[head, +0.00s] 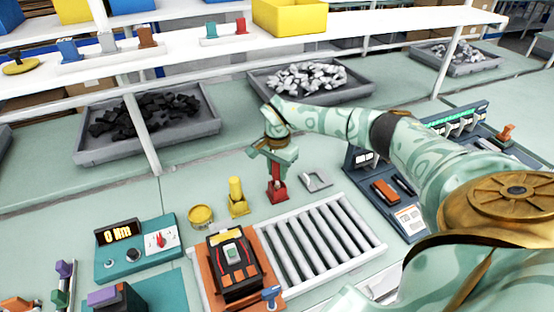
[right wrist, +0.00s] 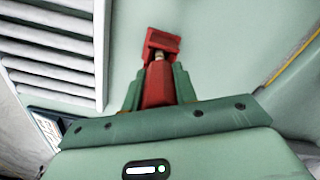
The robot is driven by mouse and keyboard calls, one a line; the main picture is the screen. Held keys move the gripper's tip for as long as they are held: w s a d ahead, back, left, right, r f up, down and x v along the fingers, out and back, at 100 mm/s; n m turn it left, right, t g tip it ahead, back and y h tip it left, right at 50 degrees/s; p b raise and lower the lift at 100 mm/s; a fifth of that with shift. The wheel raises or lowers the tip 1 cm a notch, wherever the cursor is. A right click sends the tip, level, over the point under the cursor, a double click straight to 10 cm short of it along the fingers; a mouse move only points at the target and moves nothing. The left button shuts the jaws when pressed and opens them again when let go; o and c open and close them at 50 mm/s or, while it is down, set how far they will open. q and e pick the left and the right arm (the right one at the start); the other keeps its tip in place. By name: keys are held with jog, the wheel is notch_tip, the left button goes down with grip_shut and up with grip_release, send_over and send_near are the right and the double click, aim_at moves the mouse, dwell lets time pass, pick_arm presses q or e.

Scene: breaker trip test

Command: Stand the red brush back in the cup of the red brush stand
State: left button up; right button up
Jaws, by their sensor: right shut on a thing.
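My right gripper (head: 274,160) is shut on the red brush (right wrist: 158,84), seen between its two green fingers in the right wrist view. A pale metal band shows at the brush's far end. The red brush stand (head: 277,194) is on the bench directly below the gripper, and it also shows past the fingertips in the right wrist view (right wrist: 162,39). The brush's lower end meets the stand in the picture; I cannot tell whether it is inside the cup or just above it. My left gripper is not in view.
A yellow stand-like piece (head: 237,198) and a round yellow tin (head: 201,216) stand left of the red stand. A grey bracket (head: 317,180) lies to the right. A roller rack (head: 318,240) and an orange tray with a black device (head: 235,264) are in front.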

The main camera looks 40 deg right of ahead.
jog(key=shift+f+b, duration=0.7)
jog(key=shift+f, duration=0.6)
jog(key=o, duration=1.1)
jog(key=shift+c, duration=0.2)
notch_tip(320, 180, up, 16)
jog(key=p, duration=0.3)
jog(key=shift+r, duration=0.2)
jog(key=shift+f, duration=0.1)
